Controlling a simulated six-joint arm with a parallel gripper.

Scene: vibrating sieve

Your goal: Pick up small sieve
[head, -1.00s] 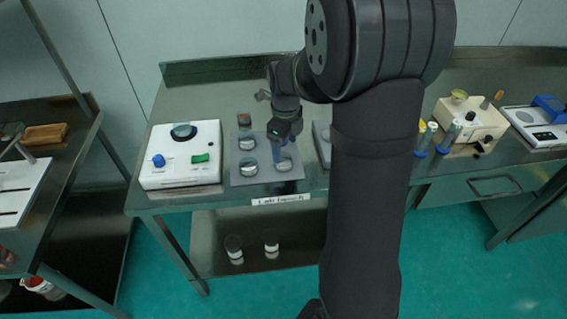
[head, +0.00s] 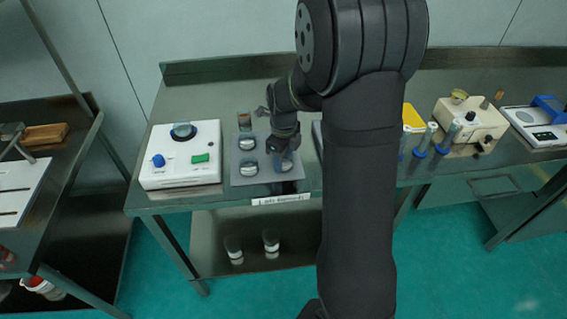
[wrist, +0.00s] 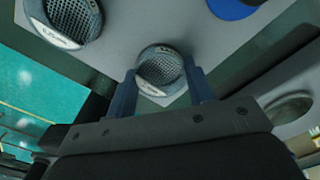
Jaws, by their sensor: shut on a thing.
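The small sieve (wrist: 161,67) is a round grey ring with a dark mesh, seen between my gripper's two blue fingers in the wrist view. My gripper (wrist: 160,88) is shut on it, with one finger on each side. In the head view my gripper (head: 284,153) is low over the front right of a grey mat (head: 237,182), and it partly hides the held sieve. Two more round sieves, a rear one (head: 247,143) and a front one (head: 248,168), lie on the mat to the left. One similar sieve (wrist: 66,17) shows at upper left in the wrist view.
A white machine (head: 180,170) with a blue knob and green switch stands left of the mat. To the right are blue-based tubes (head: 421,145), a beige device (head: 470,122) and a scale (head: 533,128). Two jars (head: 270,243) stand on the lower shelf.

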